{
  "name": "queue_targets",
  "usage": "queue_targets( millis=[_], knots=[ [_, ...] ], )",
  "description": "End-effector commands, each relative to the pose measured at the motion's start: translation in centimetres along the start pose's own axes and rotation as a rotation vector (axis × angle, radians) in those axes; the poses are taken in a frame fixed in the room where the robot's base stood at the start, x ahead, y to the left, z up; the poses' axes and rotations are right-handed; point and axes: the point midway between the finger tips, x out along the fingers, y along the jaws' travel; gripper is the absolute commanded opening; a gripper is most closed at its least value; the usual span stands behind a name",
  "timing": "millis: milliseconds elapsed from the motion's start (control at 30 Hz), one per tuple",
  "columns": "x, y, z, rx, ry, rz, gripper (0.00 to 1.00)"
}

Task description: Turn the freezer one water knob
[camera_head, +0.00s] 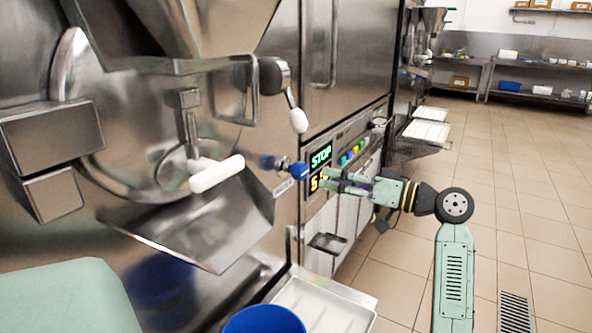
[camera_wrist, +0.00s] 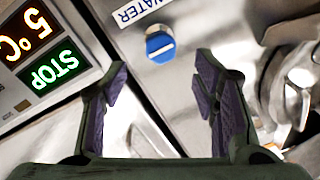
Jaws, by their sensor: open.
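The blue water knob (camera_head: 299,170) sits on the steel front of the near freezer, left of the green and yellow display. In the wrist view the round blue knob (camera_wrist: 160,46) has a pale bar across its face, with a "WATER" label (camera_wrist: 140,10) beside it. My gripper (camera_head: 326,180) is in front of the display, a little right of the knob. In the wrist view its two fingers (camera_wrist: 158,88) are spread, with nothing between them. The knob lies beyond the fingertips, roughly between them in the picture, and appears untouched.
A display reading STOP (camera_head: 320,156) is close to the gripper. A steel chute (camera_head: 205,225) and a white handle (camera_head: 217,174) jut out on the left. A blue bucket (camera_head: 264,320) and a white tray (camera_head: 322,304) are below. Tiled floor (camera_head: 510,200) is open on the right.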

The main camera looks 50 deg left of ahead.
Motion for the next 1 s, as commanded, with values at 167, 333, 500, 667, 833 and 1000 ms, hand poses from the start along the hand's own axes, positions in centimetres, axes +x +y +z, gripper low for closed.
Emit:
queue_targets(
  millis=[167,333,500,667,833,1000],
  knots=[
    [3.5,-0.1,-0.1,0.001,-0.003,-0.002,0.54],
    [6.6,-0.1,0.0,0.0,-0.003,-0.001,0.54],
    [8.5,-0.1,0.0,0.001,-0.001,0.0,0.54],
    [9.2,0.0,0.0,0.0,-0.002,0.001,0.54],
    [9.2,0.0,0.1,0.0,-0.001,0.001,0.54],
    [9.2,0.0,0.1,0.0,-0.001,0.001,0.47]
  ],
)
